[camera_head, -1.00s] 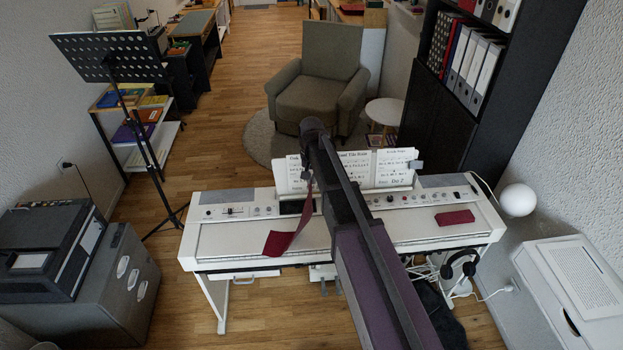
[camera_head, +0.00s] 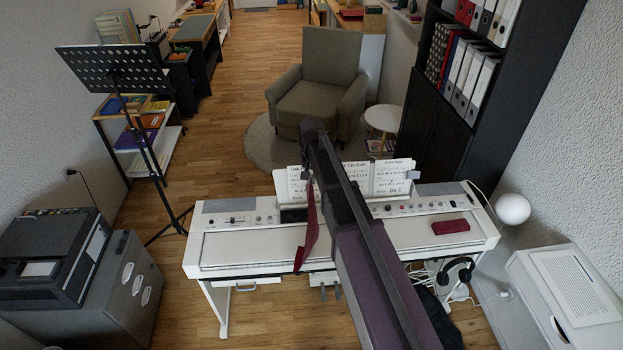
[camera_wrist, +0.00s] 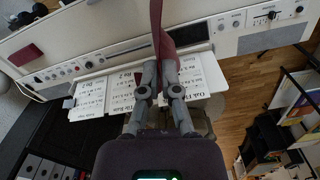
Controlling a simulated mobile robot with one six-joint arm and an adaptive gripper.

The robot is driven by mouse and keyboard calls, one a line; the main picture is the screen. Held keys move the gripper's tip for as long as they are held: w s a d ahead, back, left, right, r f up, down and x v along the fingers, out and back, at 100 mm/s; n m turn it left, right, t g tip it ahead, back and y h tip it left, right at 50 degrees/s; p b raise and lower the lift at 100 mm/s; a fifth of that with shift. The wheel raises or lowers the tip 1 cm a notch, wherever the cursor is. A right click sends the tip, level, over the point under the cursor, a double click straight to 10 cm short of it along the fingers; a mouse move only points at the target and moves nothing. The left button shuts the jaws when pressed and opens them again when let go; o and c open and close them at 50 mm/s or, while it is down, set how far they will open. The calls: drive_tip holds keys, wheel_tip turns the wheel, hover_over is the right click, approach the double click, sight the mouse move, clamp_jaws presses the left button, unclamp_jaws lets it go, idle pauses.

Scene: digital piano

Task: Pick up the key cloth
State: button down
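The key cloth (camera_head: 309,228) is a dark red strip that hangs down from my gripper (camera_head: 307,176) over the middle of the white digital piano (camera_head: 240,246). In the wrist view the cloth (camera_wrist: 164,30) runs up from between the two fingers of my gripper (camera_wrist: 160,66), which are closed on its end. Whether its lower edge touches the piano cannot be told. My arm hides part of the piano and most of the gripper in the head view.
Sheet music (camera_head: 392,177) stands on the piano's rest, close to my gripper. A dark red block (camera_head: 450,226) lies on the piano's right side. A music stand (camera_head: 112,67) is at left, a white lamp globe (camera_head: 512,208) at right. An armchair (camera_head: 318,92) stands behind.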

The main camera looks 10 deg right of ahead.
wheel_tip(320, 180, up, 9)
drive_tip(key=p, duration=0.9)
